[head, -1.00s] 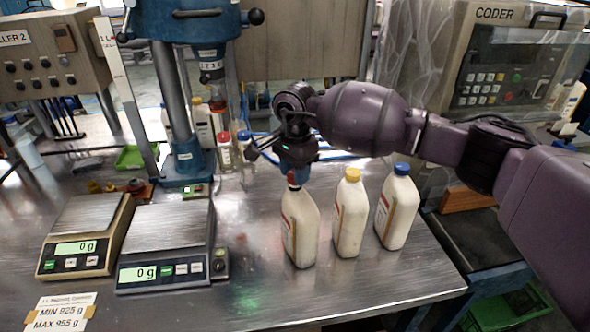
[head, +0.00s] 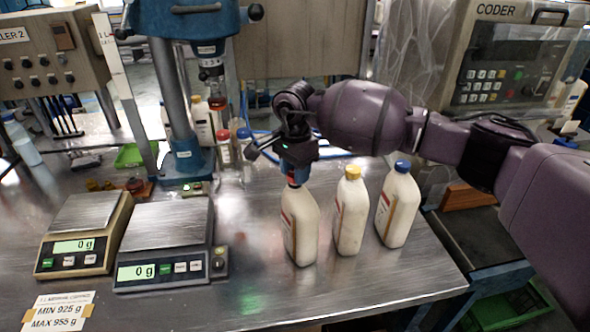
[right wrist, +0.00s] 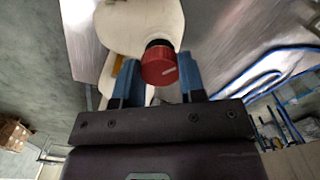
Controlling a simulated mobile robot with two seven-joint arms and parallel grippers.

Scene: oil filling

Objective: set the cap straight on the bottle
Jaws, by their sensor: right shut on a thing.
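The white bottle (head: 300,230) stands upright on the steel table, nearest of a row of three. A red cap (right wrist: 160,66) is at its mouth in the right wrist view, with a dark band showing beside it. The cap looks slightly tilted to the neck, but I cannot tell exactly. In the head view only a little red shows between the fingers and the bottle. My right gripper (head: 293,182) is shut on the red cap from above, its blue fingers (right wrist: 158,82) on both sides. My left gripper is not in view.
A yellow-capped bottle (head: 350,212) and a blue-capped bottle (head: 398,207) stand close on the right. Two scales (head: 165,240) reading 0 g are on the left. The filler column (head: 180,110) stands behind. The table front is clear.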

